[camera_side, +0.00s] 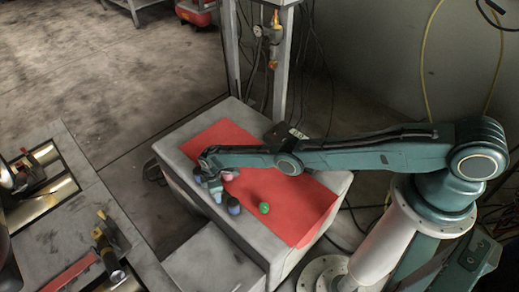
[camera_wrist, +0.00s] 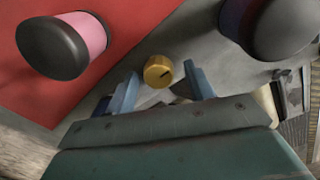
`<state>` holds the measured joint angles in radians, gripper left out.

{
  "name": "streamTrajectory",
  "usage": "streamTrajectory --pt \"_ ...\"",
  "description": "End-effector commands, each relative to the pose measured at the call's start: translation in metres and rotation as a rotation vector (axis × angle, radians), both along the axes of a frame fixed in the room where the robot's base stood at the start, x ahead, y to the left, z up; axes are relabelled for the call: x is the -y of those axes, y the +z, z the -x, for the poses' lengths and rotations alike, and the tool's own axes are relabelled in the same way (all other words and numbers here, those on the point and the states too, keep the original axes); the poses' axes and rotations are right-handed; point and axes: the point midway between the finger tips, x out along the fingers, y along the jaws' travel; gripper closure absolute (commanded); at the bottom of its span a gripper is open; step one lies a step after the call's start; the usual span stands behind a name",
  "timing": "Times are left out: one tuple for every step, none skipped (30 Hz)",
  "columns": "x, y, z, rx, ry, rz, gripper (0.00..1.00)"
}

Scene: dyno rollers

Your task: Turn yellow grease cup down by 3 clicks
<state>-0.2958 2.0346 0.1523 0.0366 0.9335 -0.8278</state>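The yellow grease cup (camera_wrist: 158,70) shows in the wrist view as a small round knob with a dark line mark on its top. My gripper (camera_wrist: 162,72) is open, with one blue-grey finger on each side of the cup and a visible gap on both sides. I cannot tell whether the fingertips are level with the cup or above it. In the side view my gripper (camera_side: 216,190) points down at the left edge of the red mat, and I cannot make out the yellow cup there.
A pink cup with a dark cap (camera_wrist: 62,42) and a dark-capped cup (camera_wrist: 272,28) stand close on either side in the wrist view. A dark cup (camera_side: 234,206) is beside my gripper.

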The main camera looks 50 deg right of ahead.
Motion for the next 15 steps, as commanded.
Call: streamTrajectory --pt "0.0003 0.0001 -0.0003 0.001 -0.001 0.000 0.47" --pt "0.0003 0.0001 -0.0003 0.001 -0.001 0.000 0.47" --pt "0.0004 0.0002 -0.0005 0.001 -0.001 0.000 0.47" --pt "0.0004 0.0002 -0.0005 0.001 -0.001 0.000 0.47" --pt "0.0004 0.0002 -0.0005 0.001 0.000 0.000 0.47" --pt "0.0004 0.0002 -0.0006 0.001 0.001 0.000 0.47" --pt "0.0005 0.0002 -0.0007 0.002 0.003 0.000 0.47" --pt "0.0005 0.0002 -0.0007 0.002 0.006 0.000 0.47" --pt "0.0005 0.0002 -0.0007 0.002 0.011 0.000 0.47" --pt "0.0005 0.0002 -0.0007 0.002 0.016 0.000 0.47" --pt "0.0005 0.0003 -0.0009 0.002 0.022 0.000 0.47" --pt "0.0005 0.0005 -0.0011 0.002 0.033 0.000 0.47" --pt "0.0005 0.0006 -0.0012 0.002 0.042 0.000 0.47" --pt "0.0005 0.0006 -0.0012 0.002 0.052 0.000 0.47" --pt "0.0005 0.0005 -0.0011 0.001 0.068 0.000 0.47"
